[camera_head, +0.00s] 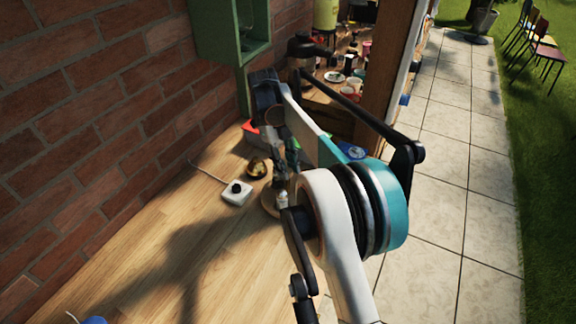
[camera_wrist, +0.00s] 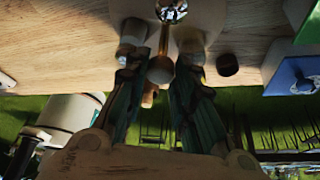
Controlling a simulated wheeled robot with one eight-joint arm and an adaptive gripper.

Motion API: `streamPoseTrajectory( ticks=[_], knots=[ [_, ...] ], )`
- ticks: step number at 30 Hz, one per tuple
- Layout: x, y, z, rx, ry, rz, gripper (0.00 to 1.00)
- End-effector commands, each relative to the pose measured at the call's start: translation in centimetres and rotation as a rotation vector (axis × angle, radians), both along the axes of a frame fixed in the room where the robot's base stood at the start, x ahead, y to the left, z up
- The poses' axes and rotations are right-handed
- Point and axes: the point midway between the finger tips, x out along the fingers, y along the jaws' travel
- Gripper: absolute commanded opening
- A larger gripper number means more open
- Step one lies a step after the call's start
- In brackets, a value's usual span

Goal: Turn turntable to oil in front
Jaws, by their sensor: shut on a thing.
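The turntable (camera_head: 268,203) is a small round wooden disc on the plank tabletop in the head view, partly hidden by my arm. A small pale container (camera_head: 282,200) stands at it. In the wrist view, a wooden post with a round knob (camera_wrist: 159,70) shows between the fingers of my gripper (camera_wrist: 159,72), which is shut on it. A shiny metal top (camera_wrist: 172,10) is beyond. I cannot tell which container is the oil.
A white box with a black knob (camera_head: 237,192) and a dark bowl (camera_head: 258,168) are left of the turntable. A brick wall (camera_head: 100,100) runs along the left. A blue box (camera_wrist: 295,75) is at right in the wrist view. The near tabletop (camera_head: 170,260) is mostly clear.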

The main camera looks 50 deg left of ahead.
Motion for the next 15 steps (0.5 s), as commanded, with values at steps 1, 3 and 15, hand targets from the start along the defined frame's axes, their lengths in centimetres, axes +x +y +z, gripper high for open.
streamPoseTrajectory(
  ticks=[1,3,15],
  knots=[
    [0.06,0.08,0.09,0.002,0.000,-0.021,0.00],
    [0.07,0.10,0.07,0.003,0.000,-0.053,0.00],
    [0.14,0.09,0.09,0.002,-0.001,-0.198,0.00]
  ],
)
